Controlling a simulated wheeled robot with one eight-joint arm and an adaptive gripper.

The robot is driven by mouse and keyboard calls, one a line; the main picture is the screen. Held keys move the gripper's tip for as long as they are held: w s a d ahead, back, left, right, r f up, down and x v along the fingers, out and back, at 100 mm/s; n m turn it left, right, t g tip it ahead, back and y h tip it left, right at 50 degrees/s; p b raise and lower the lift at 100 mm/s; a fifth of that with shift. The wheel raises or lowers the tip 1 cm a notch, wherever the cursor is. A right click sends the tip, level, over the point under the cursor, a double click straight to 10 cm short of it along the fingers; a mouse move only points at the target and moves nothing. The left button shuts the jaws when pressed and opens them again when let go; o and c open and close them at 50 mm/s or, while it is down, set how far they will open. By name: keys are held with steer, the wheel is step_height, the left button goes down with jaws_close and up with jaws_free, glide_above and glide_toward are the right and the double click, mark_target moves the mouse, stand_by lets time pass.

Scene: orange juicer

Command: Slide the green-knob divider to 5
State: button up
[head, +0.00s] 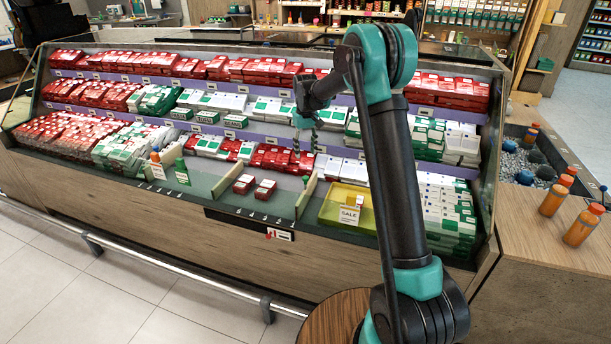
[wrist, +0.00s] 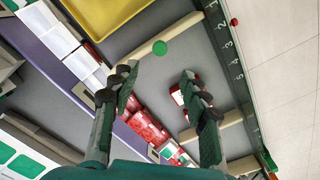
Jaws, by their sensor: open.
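The green-knob divider is a pale bar (wrist: 181,32) with a round green knob (wrist: 160,48). In the wrist view it runs slantwise beside the yellow tray, its front end near the low numbers of the scale (wrist: 229,44). The 5 lies further down that dark strip.
Red packs (head: 254,186) lie left of the divider. The yellow tray (head: 338,212) with a SALE card is on its right. Another pale divider (wrist: 212,126) crosses below in the wrist view. An orange-capped bottle (head: 157,165) and a green bottle (head: 182,172) stand further left. Stocked shelves rise behind.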

mark_target(306, 177)
step_height(306, 177, down, 12)
steer(key=shift+r, duration=0.1)
steer(key=shift+c, duration=0.4)
jaws_close()
